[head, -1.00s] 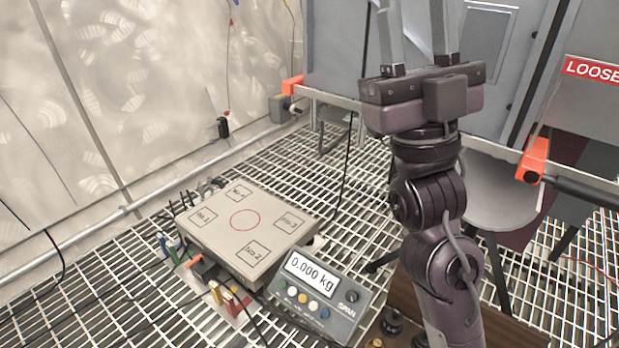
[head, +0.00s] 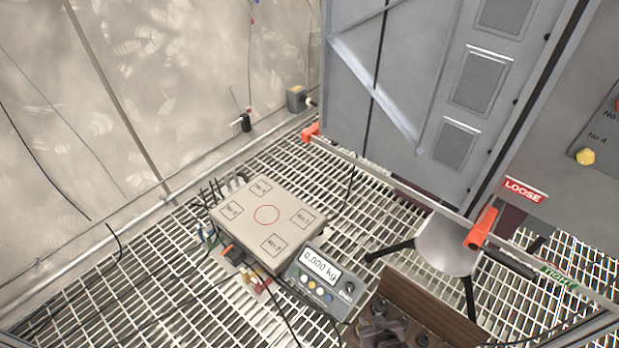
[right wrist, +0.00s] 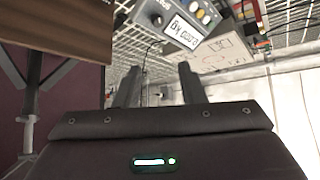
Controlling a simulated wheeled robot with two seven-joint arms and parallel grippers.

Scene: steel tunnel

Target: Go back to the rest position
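My right gripper shows in the right wrist view (right wrist: 159,84). Its two dark fingers stand apart with nothing between them, so it is open and empty. Beyond its fingers is the scale with its display, seen upside down, and a wooden panel is at the upper left. In the head view, the right gripper no longer stands over the middle of the picture; dark shapes at the bottom edge are too unclear to name. My left gripper is in neither view.
A flat weighing platform (head: 250,222) lies on the grating with its display unit (head: 322,277) beside it, reading 0.000 kg. A wooden box (head: 430,308) is at the bottom, a round stool (head: 446,248) behind it. A rail with orange brackets (head: 480,228) crosses before grey cabinets (head: 400,100).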

